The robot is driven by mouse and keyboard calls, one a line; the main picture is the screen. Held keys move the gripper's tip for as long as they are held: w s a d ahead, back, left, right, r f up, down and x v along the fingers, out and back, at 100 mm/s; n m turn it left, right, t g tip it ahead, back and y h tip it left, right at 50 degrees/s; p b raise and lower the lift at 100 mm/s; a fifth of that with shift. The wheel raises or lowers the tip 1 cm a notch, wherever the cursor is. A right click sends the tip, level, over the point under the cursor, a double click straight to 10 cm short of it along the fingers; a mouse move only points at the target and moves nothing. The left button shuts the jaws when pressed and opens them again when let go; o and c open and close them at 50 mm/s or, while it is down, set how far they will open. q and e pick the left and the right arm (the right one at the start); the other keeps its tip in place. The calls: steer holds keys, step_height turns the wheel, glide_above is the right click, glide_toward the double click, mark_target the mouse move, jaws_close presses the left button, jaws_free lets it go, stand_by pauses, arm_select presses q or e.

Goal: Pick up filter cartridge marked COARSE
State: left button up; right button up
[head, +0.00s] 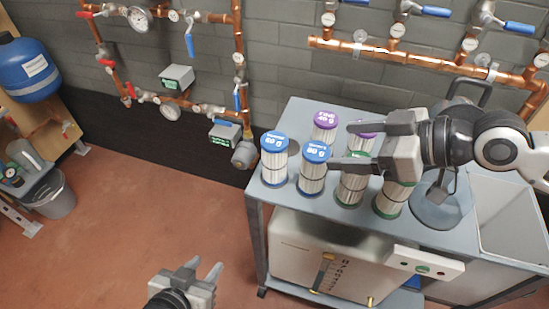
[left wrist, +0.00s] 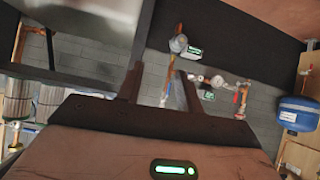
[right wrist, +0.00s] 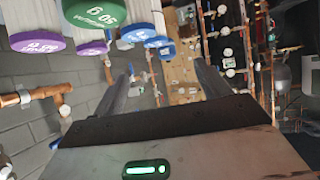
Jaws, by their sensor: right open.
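Several pleated filter cartridges stand upright on a grey cart. Two have blue caps, a left one (head: 274,160) and a front one (head: 312,168); a purple-capped one (head: 326,122) stands behind. Green-capped ones (head: 390,198) are partly hidden by my right gripper. The cap lettering is too small for me to make out COARSE. My right gripper (head: 345,146) is open and empty, pointing left above the cartridges, beside the front blue cap. The right wrist view shows a green cap (right wrist: 90,12) and blue caps (right wrist: 150,36) near it. My left gripper (head: 205,267) is open and empty, low over the floor.
The cart top (head: 258,192) has a bare left edge. A grey round base (head: 440,205) stands at its right, near a white basin (head: 515,215). Copper pipes (head: 425,62) with valves run along the wall. A blue tank (head: 28,68) and bin (head: 55,195) are left. The floor before the cart is clear.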

steer(key=p, duration=0.1)
glide_toward(277, 141)
steer(key=a+f, duration=0.2)
steer(key=a, duration=0.1)
steer(key=shift+w+a+f+p, duration=0.15)
steer(key=shift+w+a+f, duration=0.3)
steer(key=shift+w+a, duration=0.2)
steer(key=shift+w+a+f+p, duration=0.2)
steer(key=shift+w+a+f, duration=0.2)
steer(key=shift+w+a, duration=0.3)
steer(key=shift+w+a+f+p, duration=0.15)
steer(key=shift+w+a+f, duration=0.3)
steer(key=shift+w+a, duration=0.2)
steer(key=c, duration=1.4)
